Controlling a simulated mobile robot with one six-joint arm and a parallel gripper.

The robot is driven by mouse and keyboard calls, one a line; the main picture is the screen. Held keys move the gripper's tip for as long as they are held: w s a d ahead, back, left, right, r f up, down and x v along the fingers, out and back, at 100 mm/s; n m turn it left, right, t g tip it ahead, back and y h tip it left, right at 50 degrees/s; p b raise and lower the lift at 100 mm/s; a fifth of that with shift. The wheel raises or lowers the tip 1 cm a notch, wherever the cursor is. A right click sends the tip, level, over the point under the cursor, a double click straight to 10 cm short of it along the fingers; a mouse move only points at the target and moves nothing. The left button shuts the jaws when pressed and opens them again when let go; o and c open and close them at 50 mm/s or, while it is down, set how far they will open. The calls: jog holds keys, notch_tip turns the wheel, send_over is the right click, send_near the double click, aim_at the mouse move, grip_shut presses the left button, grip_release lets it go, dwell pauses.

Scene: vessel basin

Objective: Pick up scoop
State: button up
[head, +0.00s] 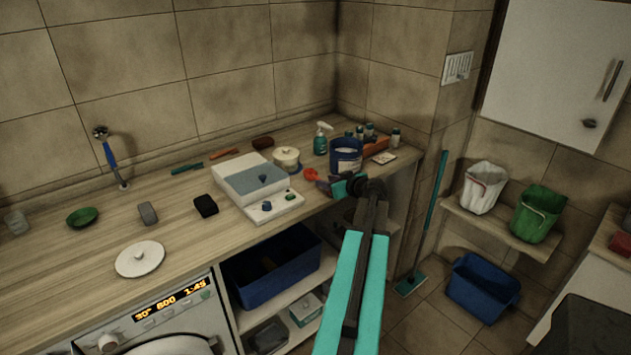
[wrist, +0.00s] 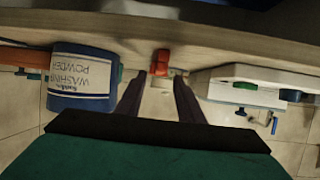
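A small red-orange object, which looks like the scoop (head: 311,174), lies on the wooden counter between the blue washing powder tub (head: 346,155) and the white scale-like device (head: 257,187). In the wrist view, which appears upside down, the scoop (wrist: 160,62) shows ahead between my two dark fingers. My gripper (head: 324,184) is low at the front of the counter, right beside the scoop. In the wrist view my gripper (wrist: 158,88) is open, with nothing between its fingers. The scoop's full shape is hard to make out.
The tub (wrist: 82,80) and the white device (wrist: 255,88) flank my fingers closely. A white lidded jar (head: 286,160) stands behind the scoop, and a spray bottle (head: 321,139) stands behind the tub. The counter's left part has more free room.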

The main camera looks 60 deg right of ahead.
dwell(0.3)
jog(key=shift+p+x, duration=1)
jog(key=shift+x, duration=0.25)
jog(key=shift+p+x, duration=0.55)
jog(key=shift+x, duration=0.8)
jog(key=shift+f, duration=0.2)
grip_shut()
